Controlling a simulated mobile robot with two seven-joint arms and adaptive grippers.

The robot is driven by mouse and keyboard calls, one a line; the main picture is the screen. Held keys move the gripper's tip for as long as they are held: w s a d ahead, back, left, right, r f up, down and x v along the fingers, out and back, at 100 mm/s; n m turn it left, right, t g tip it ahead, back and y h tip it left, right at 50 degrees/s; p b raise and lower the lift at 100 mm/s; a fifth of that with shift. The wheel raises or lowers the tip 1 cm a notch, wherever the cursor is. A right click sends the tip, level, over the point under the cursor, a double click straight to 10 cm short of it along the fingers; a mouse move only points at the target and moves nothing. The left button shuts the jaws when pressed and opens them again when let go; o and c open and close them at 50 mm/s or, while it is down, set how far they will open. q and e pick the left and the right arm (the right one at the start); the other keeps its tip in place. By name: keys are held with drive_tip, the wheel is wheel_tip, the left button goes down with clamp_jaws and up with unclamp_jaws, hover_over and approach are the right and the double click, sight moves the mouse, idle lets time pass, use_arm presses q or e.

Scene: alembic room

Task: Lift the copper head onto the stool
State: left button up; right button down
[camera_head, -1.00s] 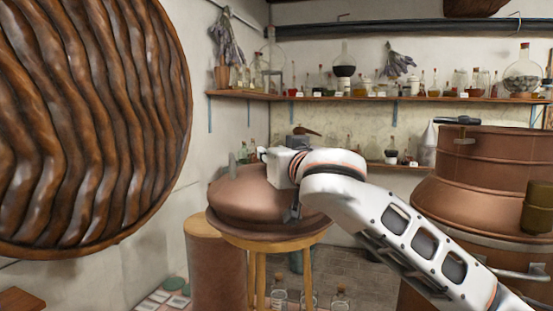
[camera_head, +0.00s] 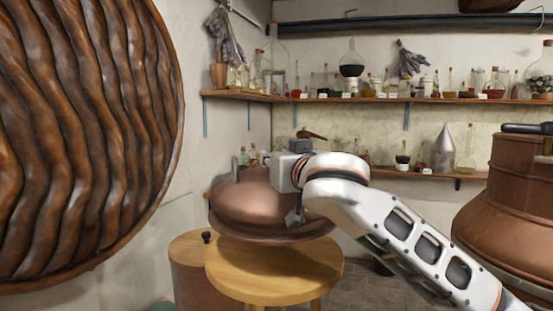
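The copper head (camera_head: 262,203), a wide dome with a grey handle on its left side, is over the back part of the round wooden stool (camera_head: 262,275). It looks roughly level. Much of the stool top shows bare in front of it; whether its rim touches the stool I cannot tell. My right arm comes in from the right, and my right gripper (camera_head: 296,214) is at the right side of the copper head. The wrist hides most of this gripper, so its grip is not clear. My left gripper is not in view.
A large brown rippled disc (camera_head: 85,140) fills the left side. A brown drum (camera_head: 190,275) stands left of the stool. A large copper vessel (camera_head: 510,215) stands at the right. Shelves (camera_head: 380,101) with glassware line the back wall.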

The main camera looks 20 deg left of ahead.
drive_tip(key=shift+s, duration=0.1)
drive_tip(key=shift+s+f+b, duration=0.1)
drive_tip(key=shift+f+b, duration=0.4)
drive_tip(key=shift+b, duration=0.25)
drive_tip(key=shift+f+b, duration=0.6)
drive_tip(key=shift+f, duration=0.05)
drive_tip(key=shift+f+b, duration=0.4)
drive_tip(key=shift+f, duration=0.1)
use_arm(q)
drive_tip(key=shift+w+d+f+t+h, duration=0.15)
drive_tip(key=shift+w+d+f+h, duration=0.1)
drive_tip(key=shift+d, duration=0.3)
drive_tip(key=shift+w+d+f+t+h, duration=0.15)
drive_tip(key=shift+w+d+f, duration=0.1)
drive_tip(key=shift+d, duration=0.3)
use_arm(e)
drive_tip(key=shift+f, duration=0.1)
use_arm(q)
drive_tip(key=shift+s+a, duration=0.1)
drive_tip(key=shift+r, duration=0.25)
use_arm(e)
drive_tip(key=shift+s, duration=0.1)
drive_tip(key=shift+d+f, duration=0.1)
